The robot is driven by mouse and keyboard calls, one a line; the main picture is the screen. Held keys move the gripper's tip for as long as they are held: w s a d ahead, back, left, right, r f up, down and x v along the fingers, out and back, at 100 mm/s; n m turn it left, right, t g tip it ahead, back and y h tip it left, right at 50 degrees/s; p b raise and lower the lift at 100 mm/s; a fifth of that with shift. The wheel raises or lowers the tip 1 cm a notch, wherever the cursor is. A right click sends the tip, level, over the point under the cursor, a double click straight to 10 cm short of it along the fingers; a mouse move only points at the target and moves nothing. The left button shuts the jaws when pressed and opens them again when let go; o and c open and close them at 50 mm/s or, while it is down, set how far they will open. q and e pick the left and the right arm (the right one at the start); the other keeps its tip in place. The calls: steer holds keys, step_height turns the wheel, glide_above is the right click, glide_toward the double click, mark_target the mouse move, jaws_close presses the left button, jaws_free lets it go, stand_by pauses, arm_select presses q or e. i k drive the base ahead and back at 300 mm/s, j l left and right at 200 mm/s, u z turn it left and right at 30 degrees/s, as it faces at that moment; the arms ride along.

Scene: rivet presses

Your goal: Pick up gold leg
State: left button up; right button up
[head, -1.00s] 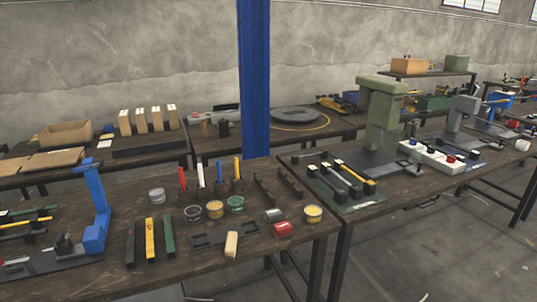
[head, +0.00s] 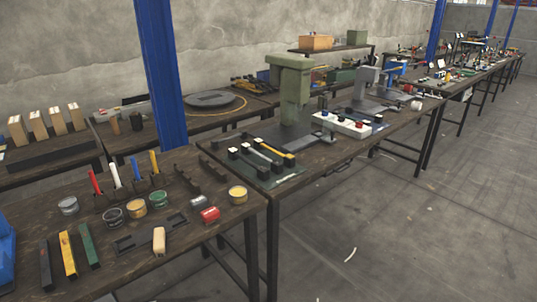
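A yellow-gold bar (head: 67,255) lies on the near wooden table between a black bar (head: 45,264) and a green bar (head: 89,246). Another bar with a yellow end (head: 281,153) is set in black blocks on a dark mat (head: 262,181) by the green press, with dark and pale bars beside it. I cannot tell for certain which of the two is the gold leg. Neither of my grippers is in view.
The near table (head: 185,270) also holds several small cans, upright coloured sticks, a pale block (head: 159,241) and a red piece (head: 210,214). A green press (head: 291,90) stands on the bench behind. A blue post (head: 160,75) rises beyond. Floor at right is open.

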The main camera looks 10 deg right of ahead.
mark_target(290, 159)
steer(key=i+l, duration=0.15)
steer(key=l, duration=0.2)
steer(key=i+l+u, duration=0.1)
steer(key=l, duration=0.3)
steer(key=i+l, duration=0.25)
steer(key=l+u, duration=0.05)
steer(key=l, duration=0.05)
